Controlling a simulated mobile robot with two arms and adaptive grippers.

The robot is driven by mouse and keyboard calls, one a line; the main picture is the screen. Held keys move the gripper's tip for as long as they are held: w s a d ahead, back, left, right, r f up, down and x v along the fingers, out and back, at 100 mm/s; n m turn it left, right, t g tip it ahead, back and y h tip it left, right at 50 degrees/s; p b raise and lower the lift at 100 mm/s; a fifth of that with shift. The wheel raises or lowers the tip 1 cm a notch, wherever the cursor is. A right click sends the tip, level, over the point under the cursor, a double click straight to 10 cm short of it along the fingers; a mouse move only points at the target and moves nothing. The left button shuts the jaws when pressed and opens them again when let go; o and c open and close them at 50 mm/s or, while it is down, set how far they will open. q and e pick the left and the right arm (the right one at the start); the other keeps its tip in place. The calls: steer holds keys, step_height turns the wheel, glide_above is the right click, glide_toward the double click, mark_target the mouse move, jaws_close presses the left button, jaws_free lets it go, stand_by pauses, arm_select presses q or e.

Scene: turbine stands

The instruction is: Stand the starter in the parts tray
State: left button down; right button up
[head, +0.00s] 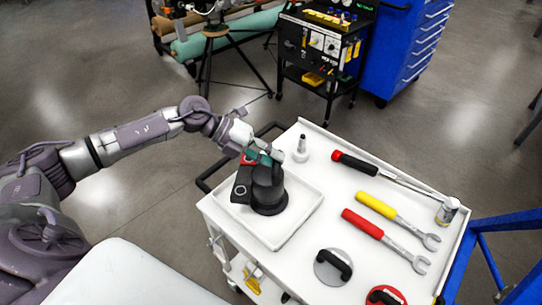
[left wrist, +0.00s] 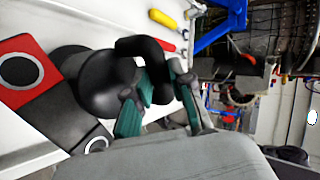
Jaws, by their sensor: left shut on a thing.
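The starter (head: 268,190) is a dark, rounded, upright body with a wider round foot. It is in the white parts tray (head: 290,236), on the near left of the cart top. My left gripper (head: 264,158), with green fingers, is at its top and shut on it. In the left wrist view the green fingers (left wrist: 155,100) are at a black curved part of the starter (left wrist: 90,80). The fingers and arm partly hide its top. Whether its foot bears fully on the tray floor is hard to tell. My right gripper is not in view.
A black block with a ring mark (head: 240,187) and a red piece stand close beside the starter, left.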

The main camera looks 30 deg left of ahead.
arm_select(q)
steer(key=c, duration=1)
jaws_free()
steer(key=shift+o, duration=0.5)
steer(key=shift+s+f, duration=0.15)
steer(key=shift+f, duration=0.1)
steer(key=shift+o, duration=0.7)
steer(key=shift+r, duration=0.1)
steer(key=shift+a+r, duration=0.3)
steer(key=shift+a, duration=0.1)
steer(key=v, duration=0.6)
steer(key=shift+p, duration=0.35)
